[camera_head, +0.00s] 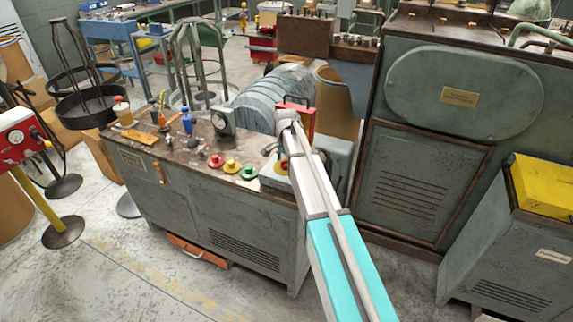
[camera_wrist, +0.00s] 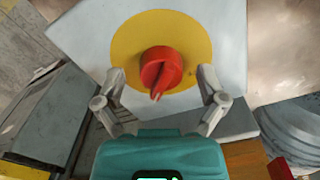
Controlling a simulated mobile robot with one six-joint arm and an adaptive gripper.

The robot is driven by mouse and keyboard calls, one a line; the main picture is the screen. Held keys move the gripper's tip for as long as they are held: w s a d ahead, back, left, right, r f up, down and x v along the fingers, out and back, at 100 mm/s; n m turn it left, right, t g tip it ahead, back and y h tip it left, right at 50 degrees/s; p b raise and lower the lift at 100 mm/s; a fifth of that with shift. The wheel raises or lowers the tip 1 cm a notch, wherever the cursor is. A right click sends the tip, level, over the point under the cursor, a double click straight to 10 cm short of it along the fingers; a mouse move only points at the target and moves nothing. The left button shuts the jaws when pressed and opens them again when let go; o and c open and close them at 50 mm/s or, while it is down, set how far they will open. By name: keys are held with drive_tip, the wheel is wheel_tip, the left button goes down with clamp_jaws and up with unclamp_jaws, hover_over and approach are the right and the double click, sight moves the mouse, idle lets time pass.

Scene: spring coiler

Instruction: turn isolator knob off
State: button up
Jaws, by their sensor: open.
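The isolator's red knob (camera_wrist: 161,68) shows in the wrist view, in the middle of a yellow disc (camera_wrist: 194,40) on a pale grey plate (camera_wrist: 232,45). The knob's narrow grip points down in the picture, tilted slightly left. My gripper (camera_wrist: 163,78) is open, with one finger on each side of the knob. Gaps show between the fingers and the knob.
The bench top (camera_head: 185,158) holds red, yellow and green buttons (camera_head: 232,166) left of my arm, plus a blue bottle (camera_head: 187,120). A large grey drum (camera_head: 270,95) stands behind. A tall grey cabinet (camera_head: 425,185) closes off the right side.

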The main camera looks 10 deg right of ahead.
drive_tip(key=c, duration=1)
drive_tip(key=shift+d, duration=0.15)
drive_tip(key=shift+c, duration=0.7)
